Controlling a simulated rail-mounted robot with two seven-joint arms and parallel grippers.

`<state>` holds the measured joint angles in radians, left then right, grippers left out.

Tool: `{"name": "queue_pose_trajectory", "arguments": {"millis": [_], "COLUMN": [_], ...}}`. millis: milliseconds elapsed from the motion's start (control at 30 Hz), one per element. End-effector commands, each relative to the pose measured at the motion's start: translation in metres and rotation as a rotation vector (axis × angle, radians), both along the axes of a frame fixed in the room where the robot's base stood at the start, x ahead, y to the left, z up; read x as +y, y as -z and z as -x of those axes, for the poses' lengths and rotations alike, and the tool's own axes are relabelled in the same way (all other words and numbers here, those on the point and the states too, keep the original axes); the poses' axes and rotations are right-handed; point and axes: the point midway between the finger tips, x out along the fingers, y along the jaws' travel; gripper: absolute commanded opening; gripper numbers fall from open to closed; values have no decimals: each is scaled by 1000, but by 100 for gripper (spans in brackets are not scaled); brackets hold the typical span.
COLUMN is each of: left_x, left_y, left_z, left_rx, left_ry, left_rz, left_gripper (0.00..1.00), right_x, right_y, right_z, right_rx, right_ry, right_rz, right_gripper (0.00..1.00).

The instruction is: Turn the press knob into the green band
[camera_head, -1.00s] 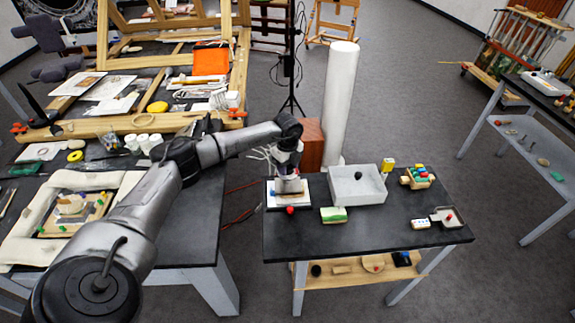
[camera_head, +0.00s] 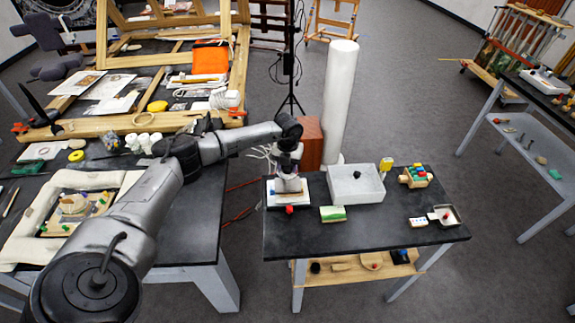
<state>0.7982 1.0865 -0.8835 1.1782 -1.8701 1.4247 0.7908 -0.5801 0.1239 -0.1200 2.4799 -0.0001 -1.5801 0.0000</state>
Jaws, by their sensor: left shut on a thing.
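A small press (camera_head: 287,199) with a white base stands at the left end of the dark side table. A red ball-shaped part (camera_head: 290,210) shows at its front edge. My left arm reaches across from the left, and my left gripper (camera_head: 288,176) points down onto the top of the press. It is shut on the press knob, which is mostly hidden by the fingers. The green band cannot be made out at this size. My right gripper is out of view.
Close by on the side table (camera_head: 385,235) are a green-and-white block (camera_head: 333,213), a pale tray (camera_head: 356,184), a yellow item (camera_head: 386,164) and a toy-like block set (camera_head: 415,176). A tall white cylinder (camera_head: 338,100) stands behind. The table's front middle is clear.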

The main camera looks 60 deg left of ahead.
Motion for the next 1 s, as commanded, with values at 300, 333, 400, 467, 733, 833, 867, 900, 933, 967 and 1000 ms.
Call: {"name": "queue_pose_trajectory", "arguments": {"millis": [300,333,400,467,733,833,867,900,933,967,1000], "left_x": [-1,-1,-1,-1,-1,-1,-1,-2,-2,-2,-2], "left_y": [0,0,0,0,0,0,0,0,0,0,0], "left_z": [0,-1,-1,-1,-1,-1,-1,-1,-1,-1,-1], "left_rx": [-1,-1,-1,-1,-1,-1,-1,-1,-1,-1,-1], "left_ry": [298,327,393,451,707,802,831,868,897,926,963], "left_rz": [1,1,1,0,0,0,0,0,0,0,0], "left_gripper": [18,18,18,18,18,18,18,18,18,18,18], "right_x": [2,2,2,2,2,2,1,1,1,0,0], "right_y": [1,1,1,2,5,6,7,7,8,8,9], "right_z": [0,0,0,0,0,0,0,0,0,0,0], "right_rx": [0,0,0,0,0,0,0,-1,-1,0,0], "right_ry": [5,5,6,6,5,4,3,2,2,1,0], "right_rz": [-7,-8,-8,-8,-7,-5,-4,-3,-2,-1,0], "right_gripper": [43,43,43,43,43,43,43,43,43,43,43]}}
